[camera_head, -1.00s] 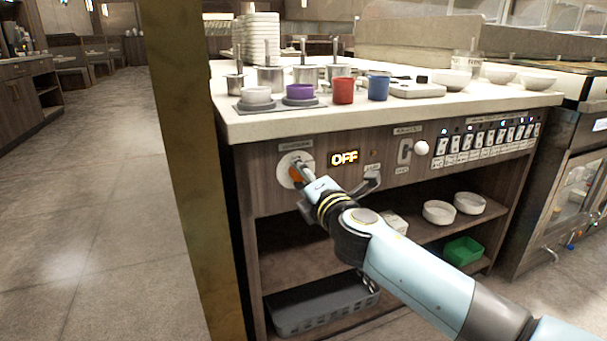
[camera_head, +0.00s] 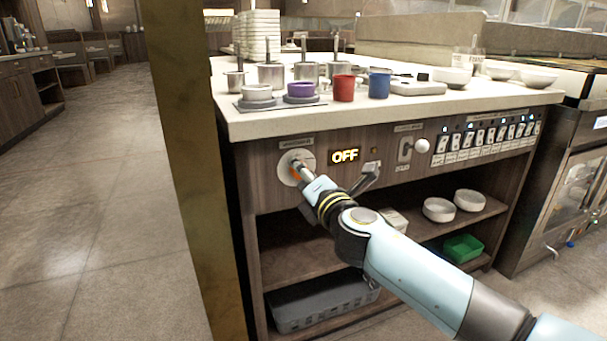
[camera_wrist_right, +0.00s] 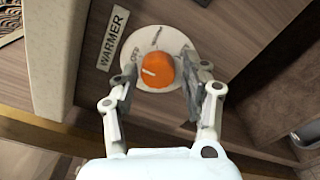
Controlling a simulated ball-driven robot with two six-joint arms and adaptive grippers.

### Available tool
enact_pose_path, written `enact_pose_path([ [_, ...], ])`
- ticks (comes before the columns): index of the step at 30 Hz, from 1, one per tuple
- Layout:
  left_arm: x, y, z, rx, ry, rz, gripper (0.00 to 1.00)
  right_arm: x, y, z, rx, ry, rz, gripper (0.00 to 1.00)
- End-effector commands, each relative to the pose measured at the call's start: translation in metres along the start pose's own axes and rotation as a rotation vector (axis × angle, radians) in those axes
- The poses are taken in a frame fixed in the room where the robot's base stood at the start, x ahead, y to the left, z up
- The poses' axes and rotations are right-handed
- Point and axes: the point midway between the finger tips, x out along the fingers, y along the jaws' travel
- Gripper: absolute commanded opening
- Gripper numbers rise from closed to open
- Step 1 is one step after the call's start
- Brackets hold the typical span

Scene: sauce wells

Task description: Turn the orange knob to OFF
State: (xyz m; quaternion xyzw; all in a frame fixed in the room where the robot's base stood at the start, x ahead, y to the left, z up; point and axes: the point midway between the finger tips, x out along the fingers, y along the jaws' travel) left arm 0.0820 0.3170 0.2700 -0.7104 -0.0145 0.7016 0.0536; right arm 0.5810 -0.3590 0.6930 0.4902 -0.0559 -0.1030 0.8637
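The orange knob (camera_wrist_right: 157,71) sits on a white round dial (camera_wrist_right: 185,45) on the wooden cabinet front, beside a WARMER label (camera_wrist_right: 113,38). Its pale pointer mark faces left, near the OFF lettering on the dial. In the head view the dial (camera_head: 288,180) is partly covered by my right gripper (camera_head: 299,171), and little of the knob shows. My right gripper (camera_wrist_right: 160,86) has one finger on each side of the knob, with gaps visible, so it looks open. A lit display (camera_head: 344,156) right of the dial reads OFF. My left gripper is not in view.
A lever (camera_head: 421,147) and a row of switches (camera_head: 487,138) are further right on the panel. The counter (camera_head: 300,122) juts out above, holding cups and pots. A shelf below holds white bowls (camera_head: 438,210). A post (camera_head: 190,170) stands left.

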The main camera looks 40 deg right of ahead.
Motion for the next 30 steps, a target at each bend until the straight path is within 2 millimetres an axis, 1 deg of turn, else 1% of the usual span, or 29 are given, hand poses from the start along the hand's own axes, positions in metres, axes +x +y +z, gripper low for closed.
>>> enact_pose_path([
  [1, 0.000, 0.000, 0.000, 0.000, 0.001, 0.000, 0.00, 0.000, 0.001, 0.000, 0.000, -0.001, 0.001, 0.55],
  [2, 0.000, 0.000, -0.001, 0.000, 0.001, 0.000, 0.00, 0.000, 0.001, 0.001, 0.000, -0.001, 0.001, 0.58],
  [7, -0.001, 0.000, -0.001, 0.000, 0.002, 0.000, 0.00, 0.001, 0.002, 0.001, 0.000, -0.002, 0.002, 0.58],
  [9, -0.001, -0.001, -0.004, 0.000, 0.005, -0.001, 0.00, 0.001, 0.002, 0.001, 0.000, -0.002, 0.003, 0.58],
  [11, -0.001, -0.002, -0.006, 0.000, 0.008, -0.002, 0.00, -0.001, 0.001, 0.001, 0.000, -0.002, 0.002, 0.58],
  [13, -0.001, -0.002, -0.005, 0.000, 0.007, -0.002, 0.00, -0.007, 0.001, 0.001, 0.000, -0.001, 0.001, 0.58],
  [17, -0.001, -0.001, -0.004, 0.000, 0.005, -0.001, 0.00, -0.030, 0.000, 0.000, 0.000, 0.000, 0.000, 0.58],
  [24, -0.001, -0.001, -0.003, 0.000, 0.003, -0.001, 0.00, -0.084, 0.000, 0.000, -0.001, 0.000, -0.001, 0.58],
  [27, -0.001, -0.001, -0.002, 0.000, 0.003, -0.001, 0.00, -0.101, 0.001, 0.000, 0.000, 0.000, 0.000, 0.58],
  [30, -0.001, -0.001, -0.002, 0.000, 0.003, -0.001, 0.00, -0.113, 0.000, 0.000, 0.001, -0.001, 0.001, 0.58],
])
